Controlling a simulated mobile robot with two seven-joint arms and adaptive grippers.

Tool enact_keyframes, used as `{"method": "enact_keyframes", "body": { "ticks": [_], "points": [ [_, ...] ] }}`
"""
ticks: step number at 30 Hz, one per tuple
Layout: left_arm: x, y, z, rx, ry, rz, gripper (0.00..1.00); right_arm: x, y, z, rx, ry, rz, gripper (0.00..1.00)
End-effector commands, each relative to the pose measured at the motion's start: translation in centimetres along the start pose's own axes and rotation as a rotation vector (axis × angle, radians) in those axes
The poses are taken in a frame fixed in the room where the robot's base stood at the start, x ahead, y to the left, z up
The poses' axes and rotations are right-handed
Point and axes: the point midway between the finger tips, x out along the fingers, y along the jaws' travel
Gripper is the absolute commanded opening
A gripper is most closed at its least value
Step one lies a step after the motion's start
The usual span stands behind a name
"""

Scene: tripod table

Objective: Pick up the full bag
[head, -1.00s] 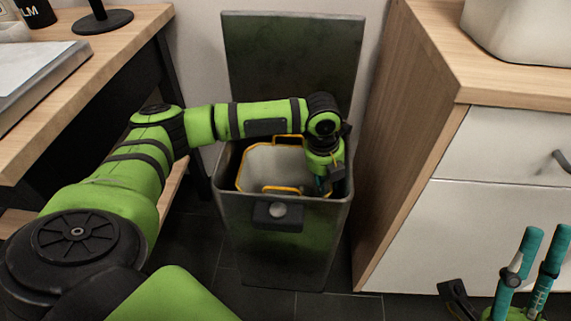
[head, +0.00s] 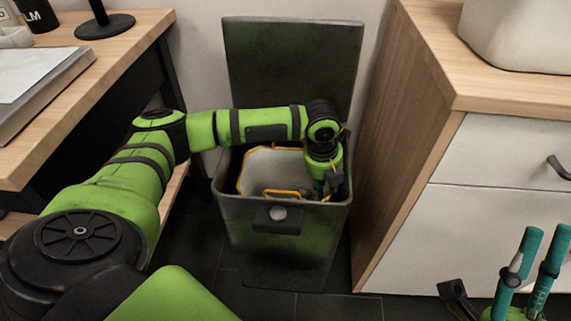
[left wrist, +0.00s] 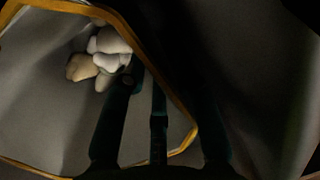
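The bag (head: 272,166) is pale grey with a yellow-orange rim and sits inside the open dark bin (head: 275,240). In the left wrist view the bag (left wrist: 50,110) holds several crumpled white and tan pieces. My left gripper (head: 326,190) reaches down into the right side of the bin. In the left wrist view its dark teal fingers (left wrist: 160,110) are spread apart near the right stretch of the rim, with one finger over the bag's inside. Contact with the rim cannot be told. My right gripper (head: 528,260) is open and empty at the bottom right.
The bin's lid (head: 292,75) stands open against the wall. A wooden-sided cabinet (head: 420,150) with white drawers stands close on the right. A wooden desk (head: 110,70) stands on the left. Dark tiled floor (head: 190,255) shows around the bin.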

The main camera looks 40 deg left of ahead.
Motion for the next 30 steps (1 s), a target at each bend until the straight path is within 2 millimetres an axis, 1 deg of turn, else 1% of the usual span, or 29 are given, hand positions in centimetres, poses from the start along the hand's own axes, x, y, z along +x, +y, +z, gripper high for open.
{"method": "enact_keyframes", "body": {
  "ticks": [1,2,3,4,19,26,27,28,30],
  "points": [
    [0.0,0.0,0.0,0.000,0.000,0.000,0.30,0.0,0.0,0.0,0.000,0.000,0.000,0.40],
    [0.0,0.0,0.0,0.000,0.000,0.000,0.22,0.0,0.0,0.0,0.000,0.000,0.000,0.40],
    [0.0,0.0,0.0,0.000,0.000,0.000,0.06,0.0,0.0,0.0,0.000,0.000,0.000,0.40],
    [0.0,0.0,0.0,0.000,0.000,0.000,0.00,0.0,0.0,0.0,0.000,0.000,0.000,0.40],
    [-0.1,-0.2,0.0,0.001,-0.001,-0.006,0.00,-0.1,0.0,0.1,0.000,0.000,0.000,0.40],
    [-0.2,-0.2,0.1,0.002,-0.002,-0.007,0.00,-1.2,-0.1,0.8,0.000,0.000,0.000,0.40],
    [-0.5,-0.3,0.1,0.002,-0.002,-0.008,0.00,-1.2,-0.1,0.9,0.000,-0.003,-0.001,0.40],
    [-1.6,-0.5,0.2,0.001,-0.002,-0.009,0.00,-0.6,-0.2,0.6,0.000,-0.019,-0.005,0.40],
    [-3.0,-0.7,0.3,0.001,-0.002,-0.009,0.00,-0.1,-0.5,0.8,-0.001,-0.059,-0.012,0.40]
  ]
}}
